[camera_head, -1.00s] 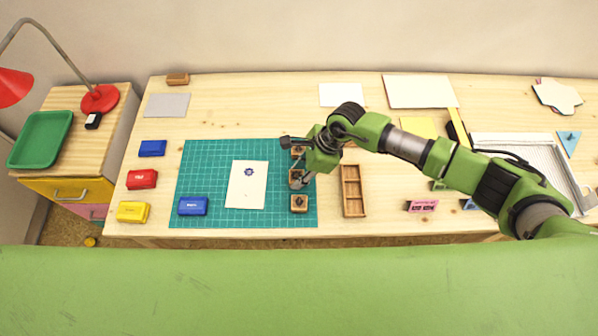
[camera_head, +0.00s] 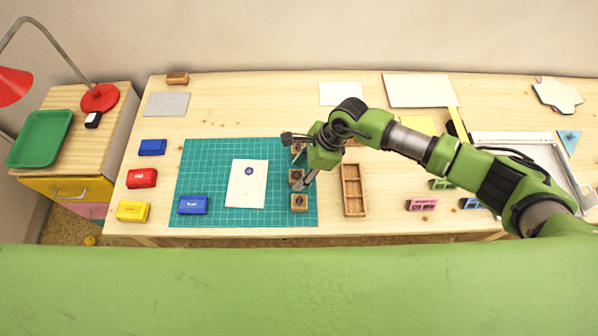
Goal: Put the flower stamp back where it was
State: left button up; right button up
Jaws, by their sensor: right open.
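Several small wooden stamps stand in a column on the right part of the green cutting mat (camera_head: 222,158). I cannot tell which is the flower stamp. My right gripper (camera_head: 306,183) is open beside the middle stamp, pointing down at the mat. A white card (camera_head: 247,187) with a dark blue flower-like print lies at the mat's middle. My left gripper is not in view.
A wooden compartment tray (camera_head: 353,190) stands just right of the mat. A blue inkpad (camera_head: 193,205) sits on the mat's front left; blue, red (camera_head: 142,178) and yellow (camera_head: 132,211) pads stand left of it. The table behind the mat is mostly clear.

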jog(key=b+v, duration=0.2)
jog(key=v, duration=0.9)
jog(key=shift+s, duration=0.15)
